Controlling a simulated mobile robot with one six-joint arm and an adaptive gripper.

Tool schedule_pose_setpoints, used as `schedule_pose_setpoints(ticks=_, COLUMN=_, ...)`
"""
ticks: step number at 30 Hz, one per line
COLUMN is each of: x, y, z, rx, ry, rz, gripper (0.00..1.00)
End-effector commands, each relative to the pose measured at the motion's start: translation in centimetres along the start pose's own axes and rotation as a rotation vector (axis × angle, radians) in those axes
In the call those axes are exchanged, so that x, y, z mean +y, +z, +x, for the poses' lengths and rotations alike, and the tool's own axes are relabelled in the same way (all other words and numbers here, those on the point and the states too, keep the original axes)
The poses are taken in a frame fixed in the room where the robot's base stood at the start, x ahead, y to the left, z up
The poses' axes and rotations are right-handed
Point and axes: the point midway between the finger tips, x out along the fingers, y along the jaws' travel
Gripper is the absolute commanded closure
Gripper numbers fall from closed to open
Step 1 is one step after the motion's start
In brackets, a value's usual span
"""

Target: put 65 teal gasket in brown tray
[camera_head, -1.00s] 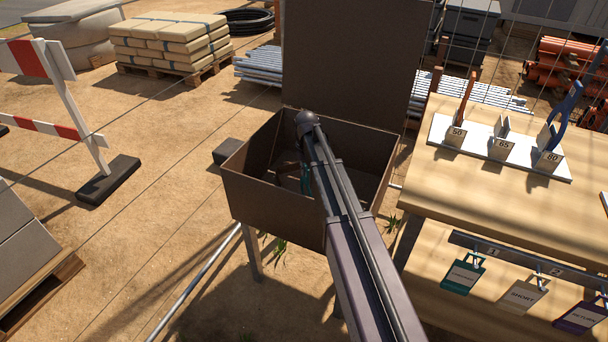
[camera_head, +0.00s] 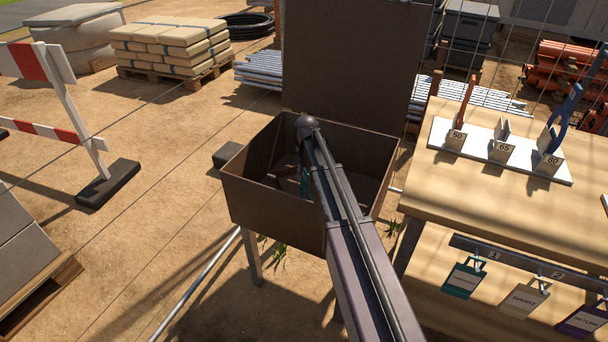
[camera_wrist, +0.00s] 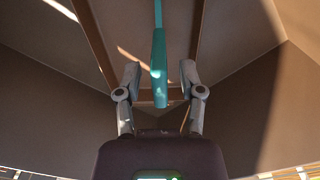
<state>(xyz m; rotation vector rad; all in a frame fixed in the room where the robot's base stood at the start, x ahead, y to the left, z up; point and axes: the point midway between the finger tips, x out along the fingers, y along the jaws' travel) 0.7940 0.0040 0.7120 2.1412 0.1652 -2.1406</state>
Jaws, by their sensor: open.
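The brown tray (camera_head: 259,204) is a deep open box on legs with a tall raised back panel. My gripper reaches down inside it, mostly hidden by my arm in the head view. A teal strip, the gasket (camera_head: 305,182), shows inside the tray beside my arm. In the wrist view my gripper (camera_wrist: 160,76) is open. The teal gasket (camera_wrist: 159,60) stands between its two fingers, with a visible gap on each side. Brown walls surround it. I cannot tell whether the gasket's far end touches the tray floor.
A wooden table (camera_head: 440,192) stands to the right. Its white rack (camera_head: 475,140) has holders marked 50, 65 and 80. An orange piece (camera_head: 466,100) is at 50 and a blue piece (camera_head: 560,125) at 80; 65 holds no coloured piece. Tags hang from the front rail.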

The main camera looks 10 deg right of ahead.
Motion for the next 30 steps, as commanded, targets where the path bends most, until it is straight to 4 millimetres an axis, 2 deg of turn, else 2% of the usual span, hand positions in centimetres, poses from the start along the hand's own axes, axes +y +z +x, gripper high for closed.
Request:
schedule_pose_setpoints(ticks=11, x=0.0, y=0.0, z=-1.2, rx=0.000, ry=0.000, rz=0.000, gripper=0.50)
schedule_pose_setpoints(ticks=30, x=0.0, y=0.0, z=-6.4, rx=0.000, ry=0.000, rz=0.000, gripper=0.50)
